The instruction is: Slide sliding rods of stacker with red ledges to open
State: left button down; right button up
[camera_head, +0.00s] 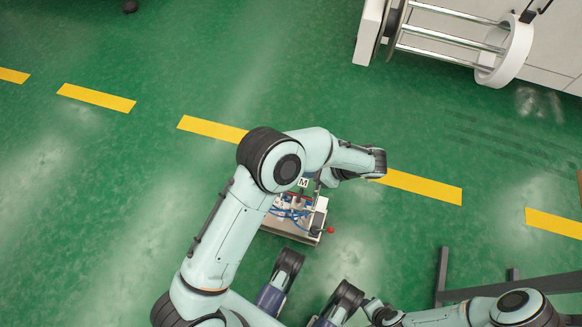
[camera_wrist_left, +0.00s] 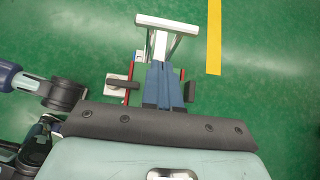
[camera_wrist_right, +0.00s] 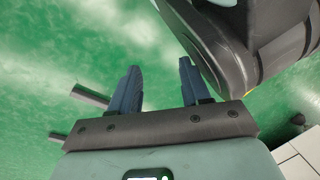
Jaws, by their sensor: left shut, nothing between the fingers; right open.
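Dark rod-like pieces lie left (camera_wrist_left: 120,84) and right (camera_wrist_left: 190,91) of the fingers. The left fingers are closed together, with nothing visible between them, and cover the frame's middle; contact is unclear. In the head view, a pale unit (camera_head: 310,222) with blue cables and a red knob sits partly hidden under my left arm. My right gripper (camera_wrist_right: 159,66) is open and empty over floor.
Green floor with yellow dashes (camera_head: 97,97) is clear at left. A white machine with a roller (camera_head: 450,38) stands at the top right. A dark metal frame (camera_head: 442,275) stands at the lower right. Grey bars (camera_wrist_right: 89,97) lie left of my right gripper.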

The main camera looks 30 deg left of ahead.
pick_arm(q)
jog(key=a, duration=0.3)
jog(key=s+a+f, duration=0.1)
jog(key=a, duration=0.1)
jog(key=shift+b, duration=0.4)
pick_arm(e)
jog(key=shift+s+d+f+g, duration=0.1)
jog(key=shift+s+f+g, duration=0.1)
jog(key=shift+s+f, duration=0.3)
jog(key=shift+s+d+f+g, duration=0.1)
jog(key=shift+s+f+g, duration=0.15)
jog(key=shift+s, duration=0.35)
pick_arm(q)
jog(key=a, duration=0.2)
jog(key=s+a+p, duration=0.1)
jog(key=a, duration=0.1)
jog(key=shift+s+a+p, duration=0.15)
jog(key=shift+a+p, duration=0.15)
jog(key=shift+a, duration=0.05)
pick_arm(e)
jog(key=w, duration=0.1)
jog(key=w+r+t, duration=0.1)
jog(key=w+r, duration=0.1)
jog(key=shift+a+r, duration=0.15)
jog(key=shift+a, duration=0.1)
jog(key=shift+w, duration=0.1)
